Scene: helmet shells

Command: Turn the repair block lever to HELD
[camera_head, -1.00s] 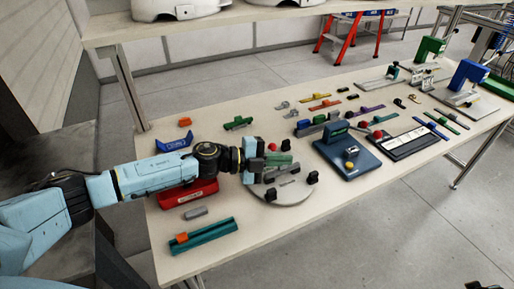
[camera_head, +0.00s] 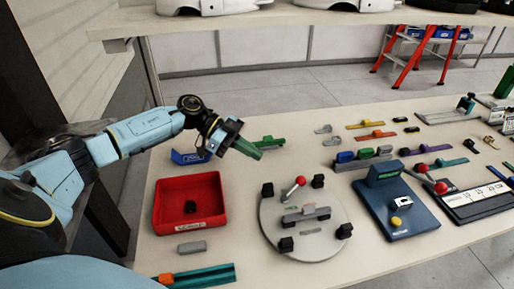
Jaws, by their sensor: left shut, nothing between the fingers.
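A round grey plate (camera_head: 277,240) carries a small grey block (camera_head: 306,214) and a lever with a red ball knob (camera_head: 300,181), tilted up to the right. Several black blocks stand around its rim. More red knobs show on a black panel with a white scale (camera_head: 481,199) at the right. Its lettering is too small to read, so I cannot tell which lever is the repair block's. My left gripper (camera_head: 252,149) is shut and empty, above the table behind and left of the round plate, apart from it. My right gripper is out of view.
A red tray (camera_head: 161,207) with a black piece inside lies left of the plate. A dark blue station with a yellow knob (camera_head: 396,221) stands right. A teal rail (camera_head: 208,275) lies in front. A shelf (camera_head: 240,23) spans the back.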

